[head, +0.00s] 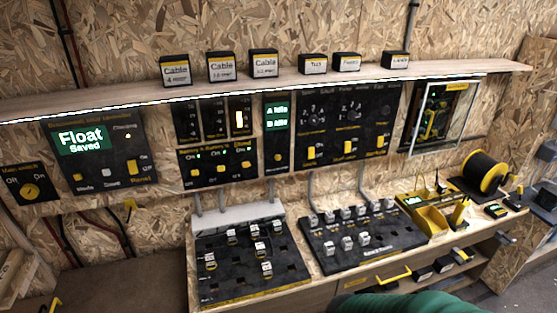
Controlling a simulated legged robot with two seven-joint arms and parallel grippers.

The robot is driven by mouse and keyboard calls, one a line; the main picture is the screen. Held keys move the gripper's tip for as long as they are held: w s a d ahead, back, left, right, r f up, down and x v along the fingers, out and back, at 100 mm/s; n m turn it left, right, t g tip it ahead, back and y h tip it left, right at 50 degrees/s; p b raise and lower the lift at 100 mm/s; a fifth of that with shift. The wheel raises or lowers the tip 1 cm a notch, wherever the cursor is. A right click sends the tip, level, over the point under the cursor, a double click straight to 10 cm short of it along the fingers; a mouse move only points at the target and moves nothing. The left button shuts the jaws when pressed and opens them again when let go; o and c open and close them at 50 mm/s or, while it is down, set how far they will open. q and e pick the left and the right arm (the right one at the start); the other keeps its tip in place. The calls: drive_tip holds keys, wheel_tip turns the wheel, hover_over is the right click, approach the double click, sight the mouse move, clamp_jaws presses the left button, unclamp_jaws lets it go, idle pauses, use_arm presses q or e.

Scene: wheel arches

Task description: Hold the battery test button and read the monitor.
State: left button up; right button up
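A black monitor panel hangs at the left of the wall, with a green-lit screen (80,138) reading "Float" and "Saved". Below the screen are small knobs or buttons and a yellow switch (143,168); their labels are too small to read surely. A second lit screen (277,117) reads "A Idle" and "B Idle", with a small yellow button (278,157) below it. A battery panel (217,166) with several yellow switches sits between them. I cannot tell which control is the battery test button. Neither of my grippers shows.
A wooden shelf (290,80) with labelled black boxes runs above the panels. A bench holds two black switch boards (248,279) (365,245), a yellow tray (432,220) and a cable reel (484,176). A green shape (410,304) covers part of the lower edge.

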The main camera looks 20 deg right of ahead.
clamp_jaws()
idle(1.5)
